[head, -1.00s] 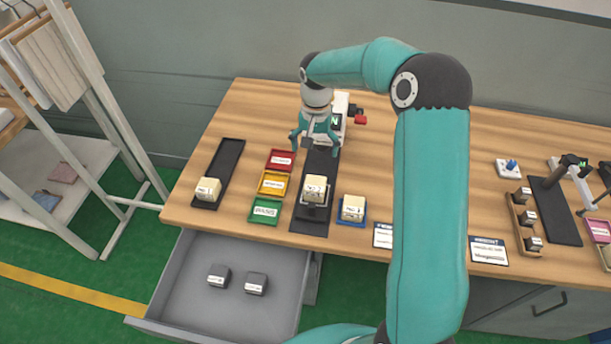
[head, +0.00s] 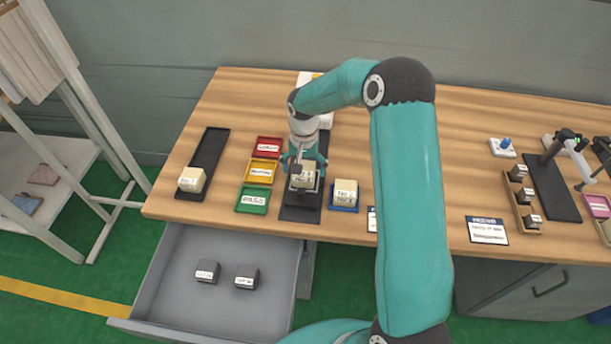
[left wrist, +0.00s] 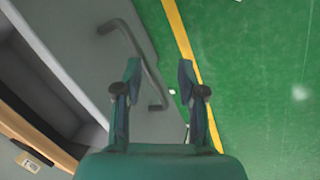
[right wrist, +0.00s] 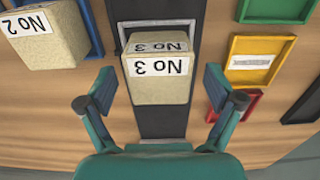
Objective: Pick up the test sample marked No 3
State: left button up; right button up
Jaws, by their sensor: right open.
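The cream test sample marked No 3 (head: 303,181) stands on the dark strip of the bench. It fills the middle of the right wrist view (right wrist: 158,82), its label upside down there. My right gripper (head: 306,168) is at this sample; in the right wrist view (right wrist: 160,92) its open fingers stand on either side, with gaps to the block. In the head view the fingers partly hide the block. My left gripper (left wrist: 160,78) is open and empty over the drawer handle and green floor in the left wrist view; it is not clear in the head view.
Sample No 2 (right wrist: 45,38) sits in the blue tray (head: 345,209) close beside No 3. Red (head: 270,139), yellow (head: 263,163) and green (head: 253,210) trays lie on the other side. Another cream block (head: 191,179) sits on a black tray. The drawer (head: 170,290) below is open with two dark blocks.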

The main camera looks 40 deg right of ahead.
notch_tip(320, 180, down, 2)
jog(key=shift+f, duration=0.1)
jog(key=c, duration=1.3)
jog(key=shift+r, duration=0.2)
